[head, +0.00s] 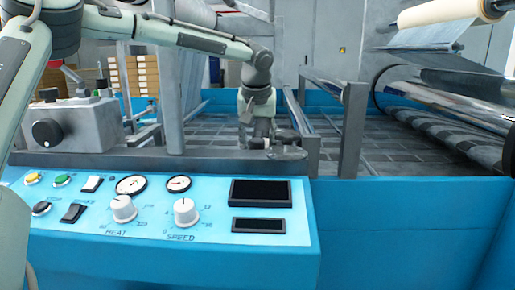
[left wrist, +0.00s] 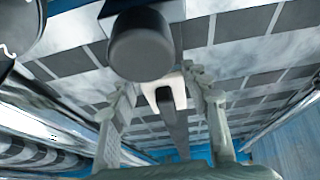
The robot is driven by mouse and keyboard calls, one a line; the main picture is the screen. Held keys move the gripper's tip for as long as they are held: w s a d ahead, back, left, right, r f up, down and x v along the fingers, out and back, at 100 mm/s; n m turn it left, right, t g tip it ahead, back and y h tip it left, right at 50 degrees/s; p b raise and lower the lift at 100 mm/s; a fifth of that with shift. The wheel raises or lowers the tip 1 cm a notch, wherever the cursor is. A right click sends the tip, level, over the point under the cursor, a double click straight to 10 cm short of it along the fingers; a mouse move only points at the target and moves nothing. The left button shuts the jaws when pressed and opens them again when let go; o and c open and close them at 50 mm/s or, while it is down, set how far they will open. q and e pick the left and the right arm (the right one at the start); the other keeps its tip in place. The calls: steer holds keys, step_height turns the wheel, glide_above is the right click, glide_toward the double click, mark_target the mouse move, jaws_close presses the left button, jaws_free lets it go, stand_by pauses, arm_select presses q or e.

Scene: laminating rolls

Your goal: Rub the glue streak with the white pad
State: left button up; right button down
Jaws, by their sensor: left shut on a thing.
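My left gripper (head: 262,137) reaches down behind the grey ledge of the blue machine in the head view. In the left wrist view the two fingers of my left gripper (left wrist: 162,92) stand on either side of a white piece with a dark grey part, which looks like the white pad (left wrist: 160,85). The gripper is shut on it; ledge and fingers hide the pad in the head view. I cannot make out the glue streak in either view. My right gripper is in neither view.
The control panel (head: 150,210) with knobs and gauges is in front. A dark rounded cylinder end (left wrist: 142,45) is close to the fingers in the left wrist view. A grey post (head: 352,130) and a large roller (head: 440,102) stand to the right.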

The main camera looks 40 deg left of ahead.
arm_select(q)
steer(key=shift+w+a+r, duration=0.1)
steer(key=shift+w+a, duration=0.1)
steer(key=shift+w, duration=0.15)
steer(key=shift+r, duration=3.05)
step_height(320, 180, up, 3)
